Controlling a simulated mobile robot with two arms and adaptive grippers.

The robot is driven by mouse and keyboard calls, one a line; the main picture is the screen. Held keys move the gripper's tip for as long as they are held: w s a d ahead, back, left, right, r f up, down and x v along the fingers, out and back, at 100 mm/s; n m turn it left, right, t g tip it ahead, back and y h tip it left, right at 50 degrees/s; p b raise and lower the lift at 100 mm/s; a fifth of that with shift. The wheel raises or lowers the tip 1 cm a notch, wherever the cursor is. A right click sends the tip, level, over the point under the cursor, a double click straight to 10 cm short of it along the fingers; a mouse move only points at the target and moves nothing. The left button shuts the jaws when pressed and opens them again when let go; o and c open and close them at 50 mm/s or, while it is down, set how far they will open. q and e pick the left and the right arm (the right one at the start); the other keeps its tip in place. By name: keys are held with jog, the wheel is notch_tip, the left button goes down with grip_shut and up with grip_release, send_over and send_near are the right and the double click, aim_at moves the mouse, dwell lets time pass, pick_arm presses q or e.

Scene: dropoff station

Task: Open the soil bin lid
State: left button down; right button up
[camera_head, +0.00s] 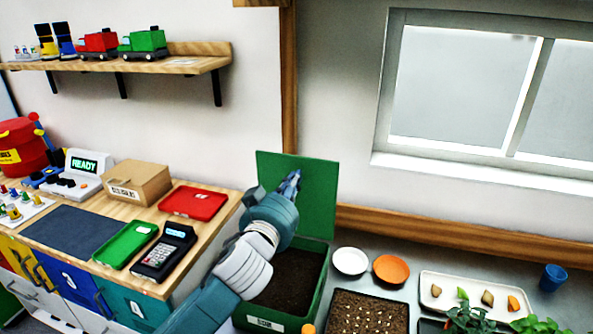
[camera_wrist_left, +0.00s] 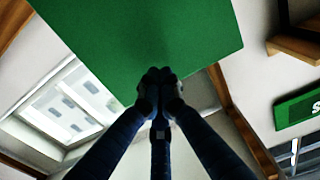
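The green soil bin (camera_head: 318,290) holds dark soil and stands between the wooden counter and the grey worktop. Its green lid (camera_head: 318,195) stands up, roughly upright, at the back of the bin, and the soil shows. My left gripper (camera_head: 294,179) is in front of the lid's inner face, with my arm crossing the bin's left side. In the left wrist view the fingers (camera_wrist_left: 160,76) come together over the edge of the green lid (camera_wrist_left: 130,35). They look shut, with nothing visible between them; whether they touch the lid is unclear. My right gripper is not in view.
The wooden counter at left holds a card terminal (camera_head: 164,252), a green tray (camera_head: 125,244), a red tray (camera_head: 194,202) and a cardboard box (camera_head: 137,182). Right of the bin are a white plate (camera_head: 350,261), an orange plate (camera_head: 391,269) and a seed tray (camera_head: 368,315). A wall is close behind the lid.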

aim_at(300, 166)
pick_arm(q)
jog(key=shift+x, duration=0.85)
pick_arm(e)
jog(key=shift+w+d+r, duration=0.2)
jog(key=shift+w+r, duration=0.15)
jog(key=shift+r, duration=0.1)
pick_arm(q)
jog(key=w+p, duration=0.1)
jog(key=p, duration=0.1)
jog(key=w+r+p, duration=0.1)
jog(key=p, duration=0.1)
jog(key=shift+d+r+g, duration=0.1)
jog(key=shift+d+g, duration=0.2)
jog(key=shift+g, duration=0.1)
jog(key=w, duration=0.2)
jog(key=w+d+f, duration=0.1)
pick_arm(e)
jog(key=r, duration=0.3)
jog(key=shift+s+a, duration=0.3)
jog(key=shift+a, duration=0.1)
pick_arm(q)
jog(key=shift+s+a+r, duration=0.1)
jog(key=shift+s, duration=0.05)
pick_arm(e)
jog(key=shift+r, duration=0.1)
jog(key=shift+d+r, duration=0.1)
